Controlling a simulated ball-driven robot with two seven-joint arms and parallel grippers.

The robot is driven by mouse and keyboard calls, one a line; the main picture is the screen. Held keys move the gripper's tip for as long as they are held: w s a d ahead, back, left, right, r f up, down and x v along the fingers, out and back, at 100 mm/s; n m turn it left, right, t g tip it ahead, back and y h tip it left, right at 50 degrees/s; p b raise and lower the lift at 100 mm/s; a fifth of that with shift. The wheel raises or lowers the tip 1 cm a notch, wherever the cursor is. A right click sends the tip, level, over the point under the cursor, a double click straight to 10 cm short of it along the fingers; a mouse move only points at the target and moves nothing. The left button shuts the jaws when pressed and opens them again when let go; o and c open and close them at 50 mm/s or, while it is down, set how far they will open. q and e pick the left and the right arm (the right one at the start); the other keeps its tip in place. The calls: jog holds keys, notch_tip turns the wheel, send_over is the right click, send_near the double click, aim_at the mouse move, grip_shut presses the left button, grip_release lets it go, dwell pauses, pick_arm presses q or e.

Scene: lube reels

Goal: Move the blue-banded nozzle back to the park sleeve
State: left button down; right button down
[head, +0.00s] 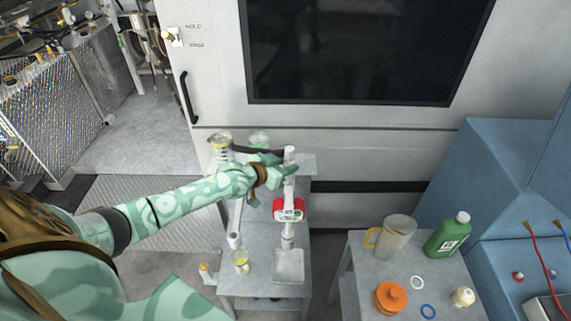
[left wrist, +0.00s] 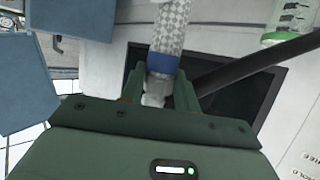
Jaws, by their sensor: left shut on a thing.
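My left gripper (head: 286,173) is shut on the blue-banded nozzle, above the narrow grey bench. In the left wrist view the nozzle's blue band (left wrist: 163,64) shows just beyond the fingers (left wrist: 158,92), with a pale checkered hose (left wrist: 172,22) above it and a whitish end between the fingers. In the head view a white upright piece (head: 290,156) stands at the fingertips; I cannot tell whether it is part of the nozzle. A white tube (head: 234,240) stands on the bench's left side; I cannot tell if it is the park sleeve. My right gripper is out of view.
The grey bench (head: 262,262) bears a red-framed meter (head: 289,211), a square tray (head: 288,265) and a cup of yellow liquid (head: 241,261). On the right table are a clear jug (head: 396,238), a green bottle (head: 448,234) and an orange container (head: 390,297).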

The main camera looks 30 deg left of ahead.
pick_arm(q)
jog(key=shift+f+b, duration=0.3)
jog(key=shift+f, duration=0.45)
dwell(0.3)
jog(key=c, duration=0.9)
grip_release()
jog(key=shift+c, duration=0.2)
jog(key=shift+f, duration=0.15)
jog(key=p+v, duration=0.1)
jog(key=v, duration=1.5)
jog(key=shift+s, duration=0.2)
jog(key=shift+a, duration=0.1)
